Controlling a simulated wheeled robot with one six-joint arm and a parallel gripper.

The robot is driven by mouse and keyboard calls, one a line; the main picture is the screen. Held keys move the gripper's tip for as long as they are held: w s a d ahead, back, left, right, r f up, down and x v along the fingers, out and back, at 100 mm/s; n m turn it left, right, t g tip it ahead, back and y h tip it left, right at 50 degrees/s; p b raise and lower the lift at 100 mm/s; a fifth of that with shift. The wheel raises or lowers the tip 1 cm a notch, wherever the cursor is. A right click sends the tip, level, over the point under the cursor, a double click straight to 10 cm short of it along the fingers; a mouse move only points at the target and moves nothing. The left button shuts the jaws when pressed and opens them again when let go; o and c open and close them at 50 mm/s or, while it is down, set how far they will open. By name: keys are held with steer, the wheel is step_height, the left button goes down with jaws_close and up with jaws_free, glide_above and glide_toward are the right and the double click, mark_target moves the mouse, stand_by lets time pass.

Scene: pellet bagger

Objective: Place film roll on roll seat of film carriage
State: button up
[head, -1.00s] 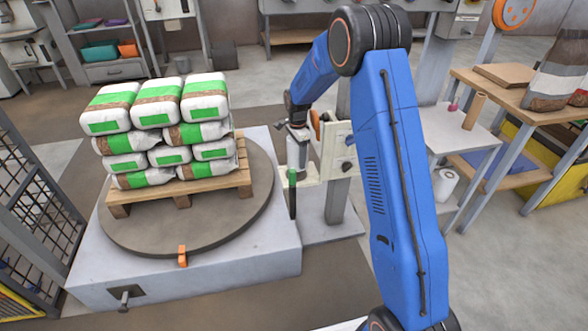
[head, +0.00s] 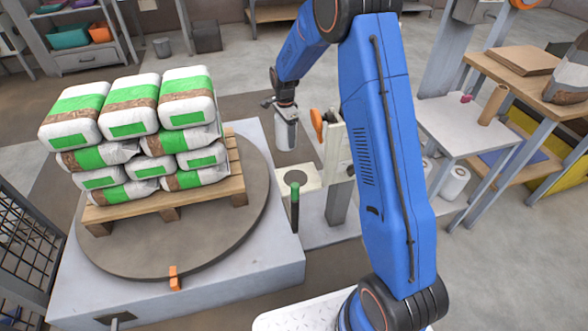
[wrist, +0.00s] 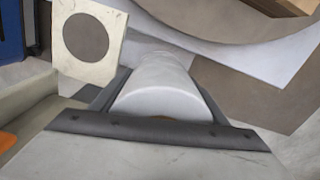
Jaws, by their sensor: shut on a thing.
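My gripper (head: 285,103) is shut on the white film roll (head: 286,133) and holds it roughly upright, beyond the carriage in the head view. In the wrist view the roll (wrist: 158,88) lies between the dark jaws (wrist: 160,105). The film carriage (head: 334,145) is a cream post with an orange handle. Its low cream plate carries the roll seat, a dark round disc (head: 295,177), which is bare. The seat also shows at the upper left in the wrist view (wrist: 86,38), apart from the roll.
A turntable (head: 215,240) with a pallet of stacked white-and-green bags (head: 130,115) stands left of the carriage. A side table (head: 455,125) with a cardboard tube stands to the right; white rolls (head: 455,182) are below it. Open floor lies behind the carriage.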

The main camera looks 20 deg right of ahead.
steer(key=s, duration=1.5)
steer(key=shift+s+a, duration=0.3)
steer(key=shift+s, duration=0.05)
steer(key=shift+f, duration=1.7)
steer(key=shift+f, duration=0.15)
steer(key=o, duration=1.4)
